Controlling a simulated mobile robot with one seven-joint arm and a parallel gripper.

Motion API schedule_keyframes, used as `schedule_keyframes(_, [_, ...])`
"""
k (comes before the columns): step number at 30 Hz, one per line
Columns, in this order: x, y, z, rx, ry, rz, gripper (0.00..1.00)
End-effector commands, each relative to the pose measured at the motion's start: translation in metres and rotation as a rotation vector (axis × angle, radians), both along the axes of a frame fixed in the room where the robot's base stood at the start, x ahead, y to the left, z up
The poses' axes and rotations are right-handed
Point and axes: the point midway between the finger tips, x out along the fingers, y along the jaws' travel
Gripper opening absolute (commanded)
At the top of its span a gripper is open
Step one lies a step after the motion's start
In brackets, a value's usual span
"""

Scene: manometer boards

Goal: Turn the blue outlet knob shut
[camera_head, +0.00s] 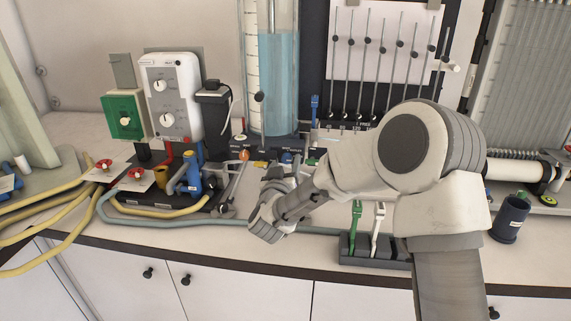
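A small blue knob-like part (286,157) shows at the foot of the clear water column (277,80), just above and behind the end of my arm. I cannot tell for sure that it is the outlet knob or how far it is turned. My gripper (279,184) is at the end of the arm, close below this blue part in the picture. The column holds blue liquid.
Left of my gripper stand a blue-bodied fitting (194,172), red knobs and yellow hoses. A grey hose (170,221) runs along the counter's front. A dark rack (352,252) with green and white tools sits below my arm. A dark blue cup (509,219) stands at right.

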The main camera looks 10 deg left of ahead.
Motion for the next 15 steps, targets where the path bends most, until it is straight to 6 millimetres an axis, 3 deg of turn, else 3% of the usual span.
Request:
schedule_keyframes(1, [-0.0001,0.0,0.0,0.0,0.0,0.0,0.53])
schedule_keyframes(10, [-0.0003,0.0,0.0001,0.0,0.0,0.0,0.0])
schedule_keyframes(15, [-0.0004,-0.0001,0.0001,0.0,0.0,0.0,0.0])
